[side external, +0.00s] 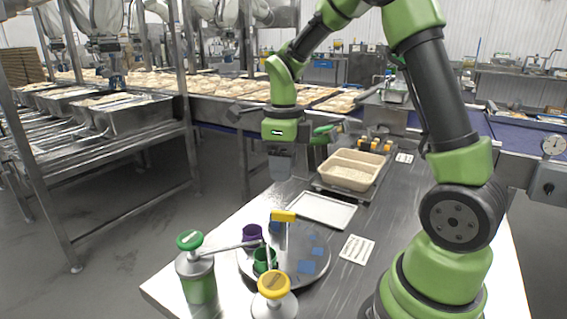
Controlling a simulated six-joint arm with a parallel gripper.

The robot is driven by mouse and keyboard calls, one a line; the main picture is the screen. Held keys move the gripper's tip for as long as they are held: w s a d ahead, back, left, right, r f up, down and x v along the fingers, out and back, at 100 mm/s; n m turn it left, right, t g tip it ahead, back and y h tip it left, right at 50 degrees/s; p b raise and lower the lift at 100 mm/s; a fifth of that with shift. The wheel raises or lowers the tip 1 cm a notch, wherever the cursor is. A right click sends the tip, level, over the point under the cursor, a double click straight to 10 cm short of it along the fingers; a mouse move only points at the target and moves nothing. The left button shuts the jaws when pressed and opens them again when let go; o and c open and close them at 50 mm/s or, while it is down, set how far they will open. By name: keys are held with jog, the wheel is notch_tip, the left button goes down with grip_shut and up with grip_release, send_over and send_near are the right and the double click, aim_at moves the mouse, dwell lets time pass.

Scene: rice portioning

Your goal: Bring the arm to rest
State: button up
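My green and dark grey arm stands at the right and bends over to the left. My gripper (281,165) hangs pointing down over the left edge of the steel table (408,215), well above it. It looks like a grey block below the green wrist. Its fingers are too small to tell apart, and no held object is clear. A beige two-compartment container (349,184) stands on a dark base to the right of the gripper, with pale rice-like contents in the near compartment. An empty white tray (318,211) lies in front of it.
In front are a green-topped pump jar (198,279), a yellow-topped pump (274,287) and a round tray (312,277) with purple (252,233) and green (264,261) cups and a yellow-handled tool (284,217). A printed card (357,249) lies right. Loaded conveyors stand behind.

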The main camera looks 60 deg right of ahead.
jog(key=shift+r, duration=0.1)
jog(key=s+a+r+n+t+y, duration=0.1)
jog(key=s+a+r+n+t, duration=0.2)
jog(key=n, duration=1.1)
jog(key=s+a+r+n+t+y, duration=0.1)
jog(key=s+a+r+n+t, duration=0.3)
jog(key=s+a+r+n, duration=0.3)
jog(key=s+n, duration=0.3)
jog(key=n, duration=0.4)
jog(key=shift+s+a+r, duration=0.3)
jog(key=shift+s+a, duration=0.05)
jog(key=shift+a, duration=0.05)
